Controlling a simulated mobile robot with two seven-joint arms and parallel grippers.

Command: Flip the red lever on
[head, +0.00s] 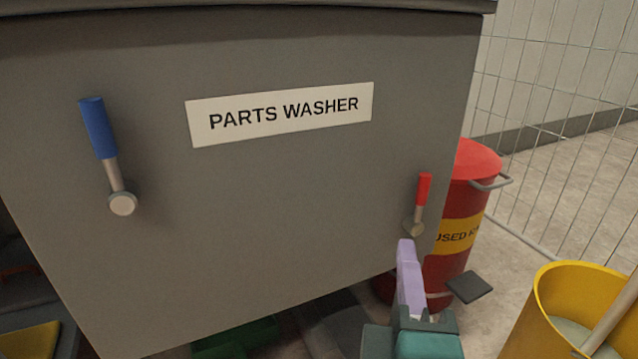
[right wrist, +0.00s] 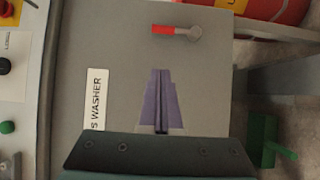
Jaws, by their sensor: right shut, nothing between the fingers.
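The red lever (head: 423,190) is on the right side of the grey parts washer's front (head: 280,200). Its red handle points up from a round metal pivot at the panel. In the right wrist view the red lever (right wrist: 172,30) lies sideways near the top, beyond the fingertips. My right gripper (head: 405,245) is shut and empty, its purple fingers together, just below the lever's pivot in the head view. In the right wrist view the shut fingers (right wrist: 160,75) are apart from the lever. My left gripper is not in view.
A blue lever (head: 98,128) points up on the washer's left side. A red bin (head: 478,160) stands behind the washer's right edge. A yellow bucket (head: 560,290) stands at the lower right, and a wire mesh fence (head: 560,110) is behind.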

